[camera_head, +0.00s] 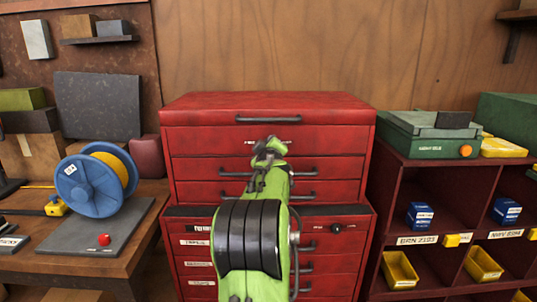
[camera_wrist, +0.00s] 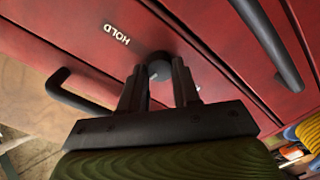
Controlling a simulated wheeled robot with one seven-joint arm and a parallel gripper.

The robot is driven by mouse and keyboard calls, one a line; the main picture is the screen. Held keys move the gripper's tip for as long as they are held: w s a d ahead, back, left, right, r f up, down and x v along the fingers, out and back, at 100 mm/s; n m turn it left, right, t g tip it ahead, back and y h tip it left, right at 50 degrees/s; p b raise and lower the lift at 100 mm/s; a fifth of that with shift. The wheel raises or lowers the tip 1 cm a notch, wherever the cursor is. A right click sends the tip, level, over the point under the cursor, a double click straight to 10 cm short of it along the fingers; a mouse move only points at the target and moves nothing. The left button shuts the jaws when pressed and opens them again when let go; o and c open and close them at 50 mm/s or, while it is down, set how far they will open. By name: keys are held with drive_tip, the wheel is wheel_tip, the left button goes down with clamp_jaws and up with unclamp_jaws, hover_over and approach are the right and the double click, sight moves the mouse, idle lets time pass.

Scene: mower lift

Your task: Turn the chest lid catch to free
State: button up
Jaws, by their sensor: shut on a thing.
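The red tool chest (camera_head: 200,143) stands against the wall in the middle of the head view, with its lid handle (camera_head: 268,119) along the top front. My green arm reaches up to its upper front, and my gripper (camera_head: 268,150) is there below the lid handle. In the wrist view my gripper (camera_wrist: 160,88) is shut on the dark round catch knob (camera_wrist: 158,64), which sits between the two fingers. A white HOLD label (camera_wrist: 116,34) lies beside the knob, upside down in this view. In the head view the arm hides the catch and part of its lettering.
Drawer handles (camera_head: 233,174) stick out below my gripper. A wooden bench with a blue reel (camera_head: 85,187) stands at the left. A red shelf (camera_head: 390,210) with yellow bins and a green case (camera_head: 430,140) stands close at the right.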

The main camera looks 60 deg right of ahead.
drive_tip(key=shift+f+n+b, duration=0.1)
drive_tip(key=shift+n+b, duration=0.6)
drive_tip(key=shift+n, duration=0.8)
drive_tip(key=o, duration=1.1)
drive_tip(key=shift+c, duration=0.2)
drive_tip(key=v, duration=1.5)
drive_tip(key=shift+a, duration=0.45)
